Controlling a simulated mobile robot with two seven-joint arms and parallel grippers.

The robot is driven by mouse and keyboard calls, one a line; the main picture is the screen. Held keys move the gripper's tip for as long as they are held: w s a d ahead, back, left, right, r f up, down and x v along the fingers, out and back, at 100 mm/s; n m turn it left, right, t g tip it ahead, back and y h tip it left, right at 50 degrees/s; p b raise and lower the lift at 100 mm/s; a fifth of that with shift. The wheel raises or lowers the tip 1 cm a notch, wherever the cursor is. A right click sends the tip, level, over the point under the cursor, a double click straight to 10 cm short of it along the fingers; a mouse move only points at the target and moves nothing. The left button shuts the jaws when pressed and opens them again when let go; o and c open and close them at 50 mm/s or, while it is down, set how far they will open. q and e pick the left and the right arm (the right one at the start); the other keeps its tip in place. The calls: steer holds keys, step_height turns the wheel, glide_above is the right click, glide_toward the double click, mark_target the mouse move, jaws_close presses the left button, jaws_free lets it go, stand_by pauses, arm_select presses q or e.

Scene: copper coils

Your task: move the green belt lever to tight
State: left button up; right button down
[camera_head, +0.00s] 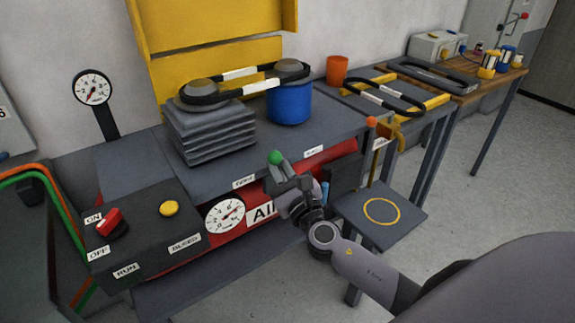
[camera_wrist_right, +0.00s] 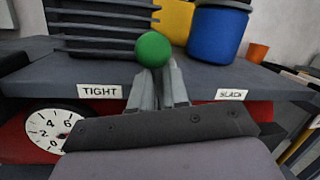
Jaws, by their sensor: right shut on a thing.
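The belt lever's green ball knob (camera_head: 275,157) stands at the front edge of the grey bench; it also shows in the right wrist view (camera_wrist_right: 153,49). My right gripper (camera_head: 283,174) is shut on the lever just below the knob, and its fingers (camera_wrist_right: 158,88) hide the stem. The TIGHT label (camera_head: 243,181) is left of the lever and the SLACK label (camera_head: 313,152) is right of it. In the wrist view the knob is between the TIGHT label (camera_wrist_right: 100,91) and the SLACK label (camera_wrist_right: 231,94). My left gripper is not in view.
A black belt (camera_head: 231,88) spans pulleys on a grey finned block (camera_head: 209,132) and a blue cylinder (camera_head: 289,104) behind the lever. A control box (camera_head: 150,235) with a red switch and a gauge (camera_head: 225,215) are to the left. A small stand (camera_head: 395,205) is to the right.

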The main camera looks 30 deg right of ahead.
steer(key=shift+s+a+f+n+y+b, duration=0.1)
steer(key=shift+a+f+n+y, duration=0.25)
steer(key=shift+n, duration=0.35)
steer(key=shift+w+a+f+n+y+b, duration=0.1)
steer(key=shift+a+n, duration=0.3)
steer(key=shift+n, duration=0.3)
steer(key=shift+s+a+f+n+y+b, duration=0.1)
steer(key=shift+a+f+n+y, duration=0.25)
steer(key=shift+n, duration=0.35)
steer(key=shift+a+r, duration=0.1)
steer(key=c, duration=1.3)
jaws_free()
steer(key=shift+o, duration=0.2)
steer(key=s+f, duration=0.1)
steer(key=s, duration=0.6)
steer(key=shift+f+b, duration=0.25)
steer(key=shift+b, duration=0.15)
